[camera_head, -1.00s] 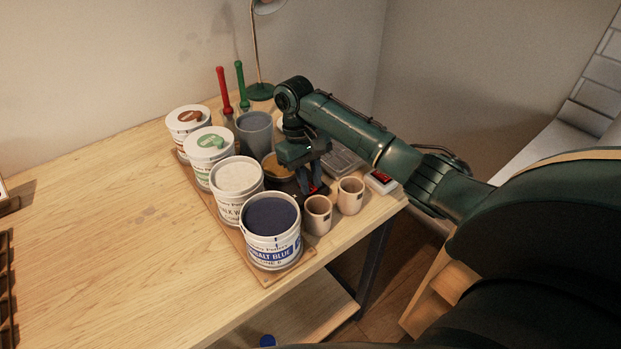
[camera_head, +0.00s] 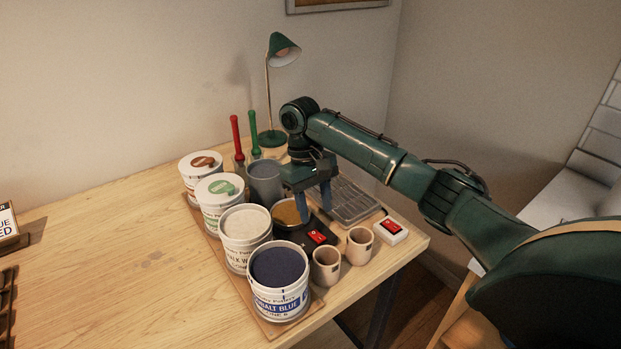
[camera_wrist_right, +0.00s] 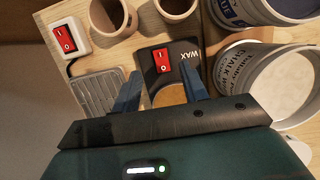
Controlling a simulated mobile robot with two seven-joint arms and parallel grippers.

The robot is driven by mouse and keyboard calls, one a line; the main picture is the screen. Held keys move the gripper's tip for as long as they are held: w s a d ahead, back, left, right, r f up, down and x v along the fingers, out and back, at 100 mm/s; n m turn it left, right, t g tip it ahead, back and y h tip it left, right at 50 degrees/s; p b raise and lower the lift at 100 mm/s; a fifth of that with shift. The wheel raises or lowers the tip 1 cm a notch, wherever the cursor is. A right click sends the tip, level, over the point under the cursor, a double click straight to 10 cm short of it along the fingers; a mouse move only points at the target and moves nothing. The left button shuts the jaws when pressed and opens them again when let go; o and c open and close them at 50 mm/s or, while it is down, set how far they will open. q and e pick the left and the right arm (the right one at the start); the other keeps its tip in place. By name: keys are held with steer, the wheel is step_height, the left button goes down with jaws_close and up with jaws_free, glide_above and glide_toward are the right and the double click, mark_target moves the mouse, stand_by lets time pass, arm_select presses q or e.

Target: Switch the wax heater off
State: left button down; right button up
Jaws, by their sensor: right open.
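The wax heater is a black base marked WAX with a red rocker switch (camera_head: 316,237) on its front. A round pan of amber wax (camera_head: 287,213) sits on it, partly hidden by my gripper. In the right wrist view the red switch (camera_wrist_right: 160,61) shows an I and an O mark; I cannot tell which side is pressed. My right gripper (camera_head: 318,214) is open and empty, pointing down just behind the switch. In the wrist view its fingers (camera_wrist_right: 161,72) stand either side of the switch, apart from it. My left gripper is not in view.
A white box with another red switch (camera_head: 391,229) lies right, beside a grey ribbed tray (camera_head: 350,205). Two small clay cups (camera_head: 326,267) stand in front. Several paint tubs, including cobalt blue (camera_head: 279,290), line the left. A green lamp (camera_head: 284,48) stands behind.

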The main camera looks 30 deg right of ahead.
steer(key=v, duration=0.7)
steer(key=shift+r, duration=0.15)
stand_by(0.3)
